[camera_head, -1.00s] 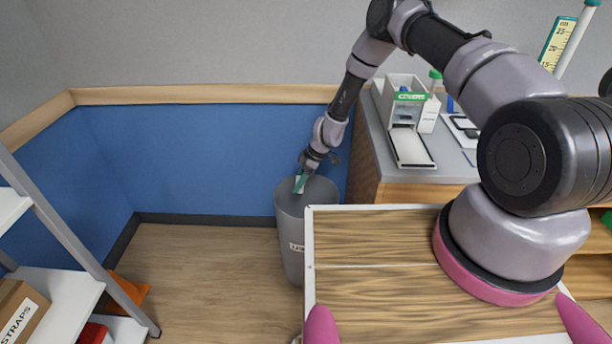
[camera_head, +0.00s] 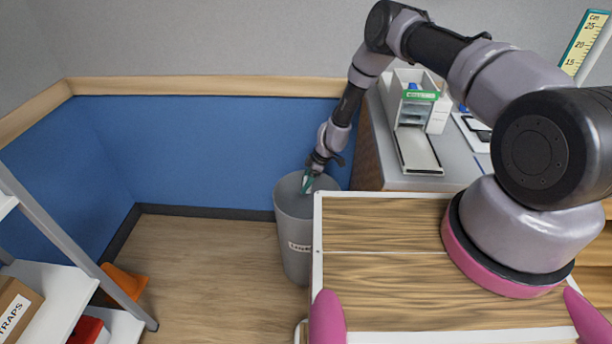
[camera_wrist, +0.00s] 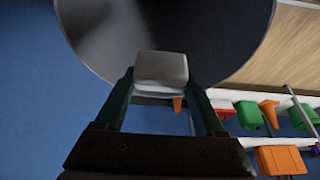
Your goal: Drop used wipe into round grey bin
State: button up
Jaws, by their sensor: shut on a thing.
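The round grey bin (camera_head: 296,238) stands on the floor beside the counter, with a label on its front. My gripper (camera_head: 307,182) points down at the bin's open mouth, its green fingers overlapping the opening. In the wrist view my gripper (camera_wrist: 162,92) is shut on the used wipe (camera_wrist: 161,68), a small white folded block between the fingertips. The bin (camera_wrist: 215,35) fills the top of that view behind the wipe. The wipe is hard to make out in the head view. I cannot tell how deep the fingertips are relative to the rim.
My wooden-topped base is close to the bin's right side. The floor left of the bin is clear.

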jog(key=shift+f, duration=2.3)
jog(key=o, duration=1.2)
jog(key=shift+c, duration=0.2)
jog(key=shift+r, duration=3.55)
